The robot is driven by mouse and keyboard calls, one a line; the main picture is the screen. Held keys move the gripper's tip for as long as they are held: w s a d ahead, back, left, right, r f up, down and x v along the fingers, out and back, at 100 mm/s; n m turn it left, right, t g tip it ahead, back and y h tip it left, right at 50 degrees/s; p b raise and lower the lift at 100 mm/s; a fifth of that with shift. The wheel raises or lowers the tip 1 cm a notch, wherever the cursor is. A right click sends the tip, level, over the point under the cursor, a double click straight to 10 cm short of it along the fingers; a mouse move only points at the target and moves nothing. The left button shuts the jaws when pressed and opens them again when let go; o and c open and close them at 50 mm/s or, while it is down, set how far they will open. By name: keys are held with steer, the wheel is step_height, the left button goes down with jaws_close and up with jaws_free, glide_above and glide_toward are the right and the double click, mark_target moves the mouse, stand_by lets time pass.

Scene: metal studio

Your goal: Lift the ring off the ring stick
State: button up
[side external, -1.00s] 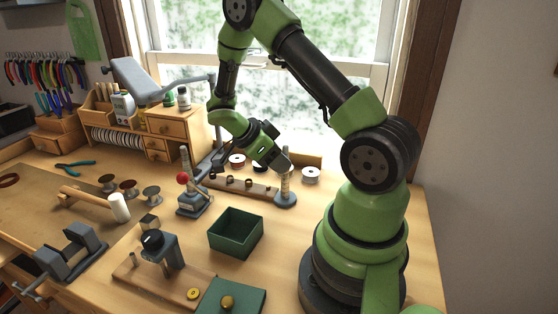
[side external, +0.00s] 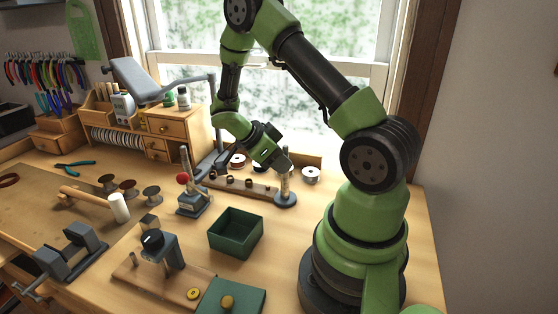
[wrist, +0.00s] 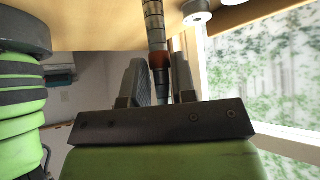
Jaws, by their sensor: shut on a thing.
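The ring stick (side external: 285,187) stands upright on its round grey base at the back of the bench, left of my arm's base. It also shows in the wrist view (wrist: 153,22) as a pale, banded rod running between my fingers. A copper-brown ring (wrist: 159,60) sits around the stick at the fingers. My gripper (side external: 284,164) is at the stick's upper part, and in the wrist view (wrist: 160,72) its fingers are shut on the ring from both sides. The ring is too small and covered to make out in the side view.
A wooden strip (side external: 240,187) with several small dark rings lies just left of the stick. White-topped spools (side external: 311,174) stand behind. A green open box (side external: 236,239) and a red-knobbed lever tool (side external: 190,195) stand in front. The window is close behind.

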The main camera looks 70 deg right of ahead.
steer(key=shift+r, duration=0.1)
steer(key=shift+c, duration=0.2)
steer(key=shift+r, duration=1.25)
steer(key=shift+r, duration=0.15)
steer(key=shift+r, duration=1.2)
steer(key=shift+r, duration=0.1)
steer(key=shift+r, duration=1.2)
